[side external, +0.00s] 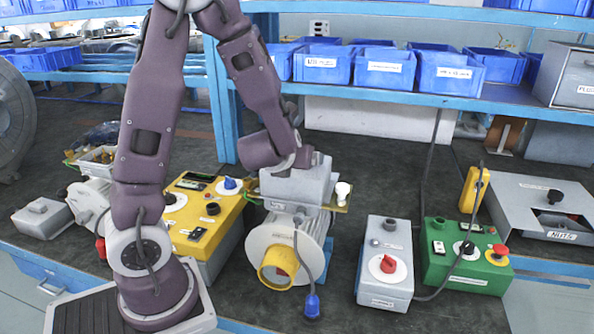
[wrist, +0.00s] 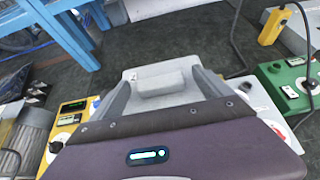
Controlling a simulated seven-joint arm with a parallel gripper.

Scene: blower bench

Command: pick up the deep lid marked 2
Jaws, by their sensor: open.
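A light grey box-shaped lid (side external: 305,187) sits on top of the blower motor (side external: 286,243) in the side external view. In the wrist view the grey lid (wrist: 140,77) shows a raised block on its top. I cannot read a 2 on it. My gripper (wrist: 163,78) is open, its two fingers on either side of the raised block. I cannot tell whether they touch it. In the side external view my gripper (side external: 300,162) is right above the lid, mostly hidden by my wrist. A second, lower grey lid (side external: 42,215) with a raised handle lies at the far left.
A yellow control box (side external: 208,225) stands left of the motor. A grey switch box (side external: 387,262) and a green control box (side external: 463,262) stand to the right. Blue bins (side external: 385,72) line the shelf behind.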

